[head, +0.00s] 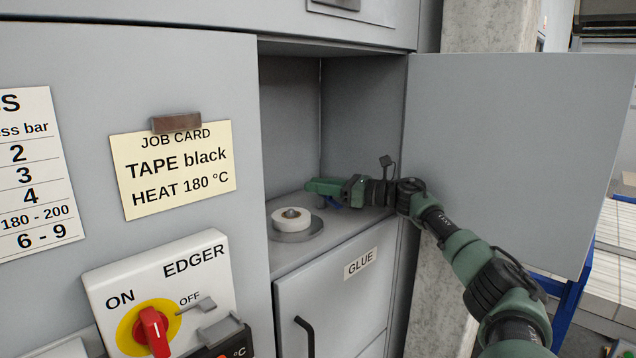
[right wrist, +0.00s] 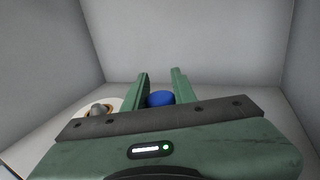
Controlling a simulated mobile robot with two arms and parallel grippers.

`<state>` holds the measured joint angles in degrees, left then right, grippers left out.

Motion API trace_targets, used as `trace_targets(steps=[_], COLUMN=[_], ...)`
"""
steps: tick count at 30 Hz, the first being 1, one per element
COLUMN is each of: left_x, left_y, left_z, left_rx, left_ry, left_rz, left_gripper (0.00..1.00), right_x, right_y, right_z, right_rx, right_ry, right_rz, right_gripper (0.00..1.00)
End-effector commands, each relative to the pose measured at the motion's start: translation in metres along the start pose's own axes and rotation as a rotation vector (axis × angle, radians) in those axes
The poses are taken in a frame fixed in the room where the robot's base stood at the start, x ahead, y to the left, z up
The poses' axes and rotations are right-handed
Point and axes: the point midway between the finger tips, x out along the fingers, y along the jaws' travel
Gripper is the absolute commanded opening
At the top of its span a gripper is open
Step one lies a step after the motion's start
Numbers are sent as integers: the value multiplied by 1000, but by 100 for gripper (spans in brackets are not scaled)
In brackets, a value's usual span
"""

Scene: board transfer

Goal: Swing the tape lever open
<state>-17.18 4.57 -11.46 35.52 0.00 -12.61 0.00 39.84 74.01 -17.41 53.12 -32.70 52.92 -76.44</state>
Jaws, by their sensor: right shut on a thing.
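A white tape roll (head: 291,217) sits on a grey round plate (head: 300,236) on the floor of the open compartment. It also shows at the left in the right wrist view (right wrist: 88,110). My right gripper (head: 312,187) reaches into the compartment from the right, behind and to the right of the roll. It is shut on the blue tape lever (right wrist: 160,98), whose rounded blue end shows between the two green fingers. A little of the blue lever shows below the gripper in the head view (head: 334,203). The rest of it is hidden. My left gripper is not in view.
The compartment door (head: 510,150) stands wide open at the right, close beside my right arm. A job card (head: 175,165) reads TAPE black, HEAT 180 °C. The EDGER switch (head: 152,328) is at lower left. A GLUE door (head: 330,300) is below the compartment.

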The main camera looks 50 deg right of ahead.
Motion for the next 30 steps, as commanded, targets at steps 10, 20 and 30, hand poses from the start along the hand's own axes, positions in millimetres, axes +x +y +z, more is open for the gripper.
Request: trace_targets(steps=[10, 20, 30], left_x=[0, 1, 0], left_y=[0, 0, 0], left_z=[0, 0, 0], left_rx=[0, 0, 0], left_ry=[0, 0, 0], left_rz=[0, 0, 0], left_gripper=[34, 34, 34], right_x=[0, 0, 0], right_y=[-1, 0, 0], right_z=[4, 5, 62], right_rx=[0, 0, -2], right_ry=[-10, -6, -13], right_rz=[-5, -2, -3], right_gripper=[48, 48, 48])
